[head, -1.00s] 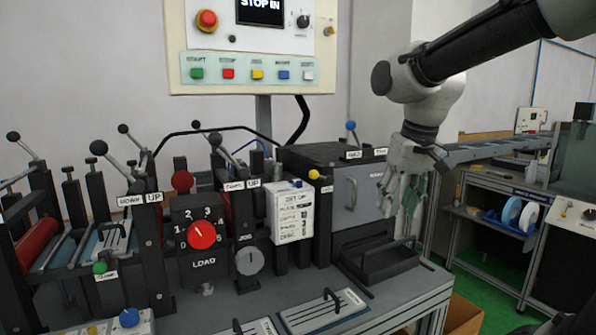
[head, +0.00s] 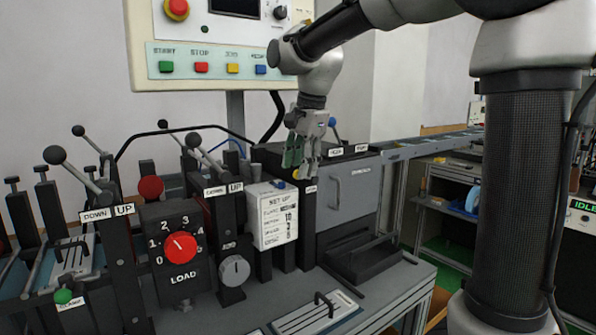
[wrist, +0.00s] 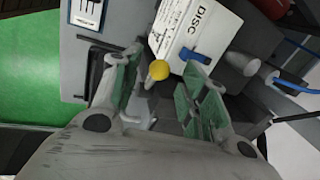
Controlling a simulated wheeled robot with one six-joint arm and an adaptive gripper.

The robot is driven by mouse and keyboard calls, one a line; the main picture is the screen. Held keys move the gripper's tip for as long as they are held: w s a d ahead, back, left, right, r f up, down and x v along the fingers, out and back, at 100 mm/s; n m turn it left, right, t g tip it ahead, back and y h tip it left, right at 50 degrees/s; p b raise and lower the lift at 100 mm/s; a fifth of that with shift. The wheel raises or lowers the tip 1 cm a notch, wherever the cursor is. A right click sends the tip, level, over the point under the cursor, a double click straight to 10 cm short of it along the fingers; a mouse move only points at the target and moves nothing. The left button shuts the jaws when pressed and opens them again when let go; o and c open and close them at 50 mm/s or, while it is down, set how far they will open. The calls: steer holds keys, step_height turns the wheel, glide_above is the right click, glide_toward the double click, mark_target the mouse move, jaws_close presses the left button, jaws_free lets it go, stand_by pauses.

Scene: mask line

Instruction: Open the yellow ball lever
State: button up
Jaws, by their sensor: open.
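The yellow ball lever (wrist: 159,70) shows in the wrist view as a small yellow knob beside a white card marked DISC. It lies between the fingertips of my gripper (wrist: 162,82), with clear space on both sides of it. My gripper is open and holds nothing. In the head view my gripper (head: 300,165) points down over the top of the dark machine, just right of the white SET UP card (head: 274,215).
A blue ball lever (head: 332,121) stands behind my gripper. Black ball levers (head: 54,155) and a red LOAD dial (head: 180,247) are to the left. A control panel (head: 215,62) hangs above. A grey door (head: 353,187) with a handle is to the right.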

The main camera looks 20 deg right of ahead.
mark_target(296, 173)
steer(key=shift+x, duration=1.1)
jaws_close()
steer(key=shift+s+a+f+h, duration=0.15)
steer(key=shift+a+f+h, duration=0.25)
steer(key=shift+h, duration=0.4)
steer(key=shift+f+t+h, duration=0.25)
steer(key=shift+t+h, duration=0.05)
steer(key=shift+h, duration=0.2)
steer(key=shift+d, duration=0.1)
jaws_free()
